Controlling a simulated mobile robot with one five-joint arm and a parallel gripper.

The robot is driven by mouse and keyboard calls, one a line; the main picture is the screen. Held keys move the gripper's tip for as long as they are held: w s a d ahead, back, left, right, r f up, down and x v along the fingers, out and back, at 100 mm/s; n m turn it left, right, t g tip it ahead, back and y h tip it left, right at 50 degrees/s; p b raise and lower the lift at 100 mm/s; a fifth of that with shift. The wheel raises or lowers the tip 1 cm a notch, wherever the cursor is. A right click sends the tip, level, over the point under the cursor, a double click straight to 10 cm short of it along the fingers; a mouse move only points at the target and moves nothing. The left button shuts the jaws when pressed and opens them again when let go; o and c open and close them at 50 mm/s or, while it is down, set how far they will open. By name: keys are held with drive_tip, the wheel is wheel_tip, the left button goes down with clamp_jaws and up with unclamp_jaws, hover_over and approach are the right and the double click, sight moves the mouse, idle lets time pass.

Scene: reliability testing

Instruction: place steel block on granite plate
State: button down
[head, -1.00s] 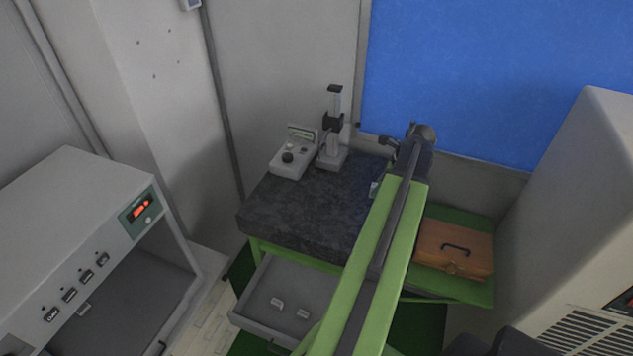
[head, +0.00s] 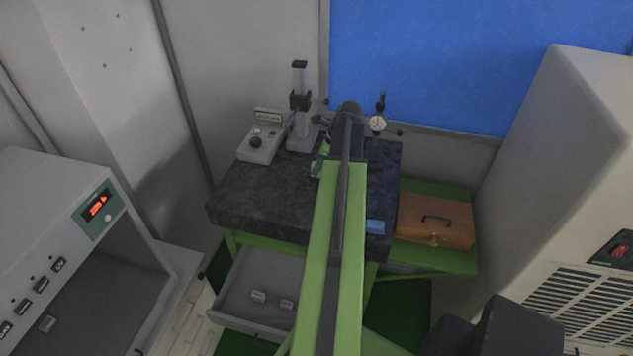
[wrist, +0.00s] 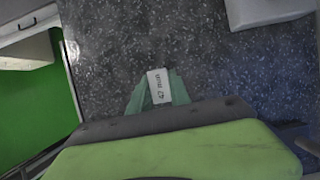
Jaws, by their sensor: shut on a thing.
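My gripper (wrist: 157,92) is shut on a small pale steel block marked "47 mm" (wrist: 159,86), held between its green fingertips in the wrist view. The speckled dark granite plate (wrist: 120,45) lies beneath the block; I cannot tell whether they touch. In the head view, the granite plate (head: 255,199) tops a green stand. My gripper (head: 319,163) is over its back middle there, partly hidden by my green arm.
A meter box (head: 260,146), a column stand (head: 300,125) and a dial gauge (head: 378,123) stand along the plate's back. A blue item (head: 375,227) lies near its front right. Two small blocks (head: 258,296) lie in the open drawer (head: 240,318). A wooden case (head: 435,218) sits right.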

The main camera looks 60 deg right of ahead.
drive_tip(key=shift+w+f+b, duration=0.15)
drive_tip(key=shift+f+b, duration=2)
drive_tip(key=shift+f, duration=0.15)
drive_tip(key=shift+r, duration=0.25)
drive_tip(key=shift+f, duration=0.2)
drive_tip(key=c, duration=1.2)
unclamp_jaws()
drive_tip(key=shift+r, duration=0.1)
drive_tip(key=p+v, duration=1.1)
drive_tip(key=v, duration=0.1)
